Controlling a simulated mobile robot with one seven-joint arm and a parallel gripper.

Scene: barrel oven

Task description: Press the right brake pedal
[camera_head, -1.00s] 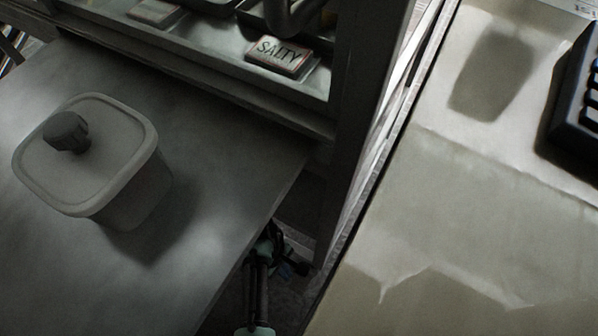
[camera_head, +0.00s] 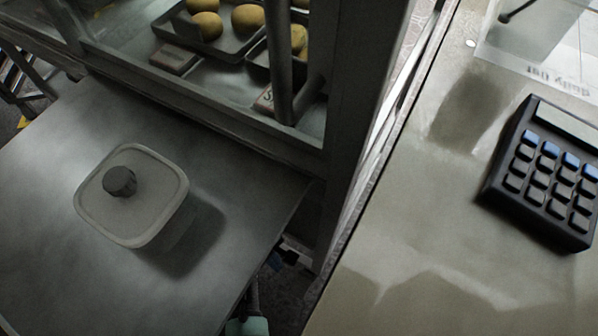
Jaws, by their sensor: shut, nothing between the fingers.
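No brake pedal can be made out in the head view. The dark gap between the two work surfaces is mostly in shadow. My teal and black arm (camera_head: 250,324) shows at the bottom of this gap, beside the left table's edge. My gripper (camera_head: 288,257) is at its far end, low in the gap, small and dark and partly hidden by the table edge. It appears shut with nothing held. I cannot tell how far it is from any pedal.
A lidded container (camera_head: 135,203) stands on the grey table (camera_head: 60,270). Behind it is a glazed case (camera_head: 338,100) with bread rolls (camera_head: 248,18) on trays. A calculator (camera_head: 545,175) and a clear holder (camera_head: 535,38) stand on the right counter (camera_head: 430,230).

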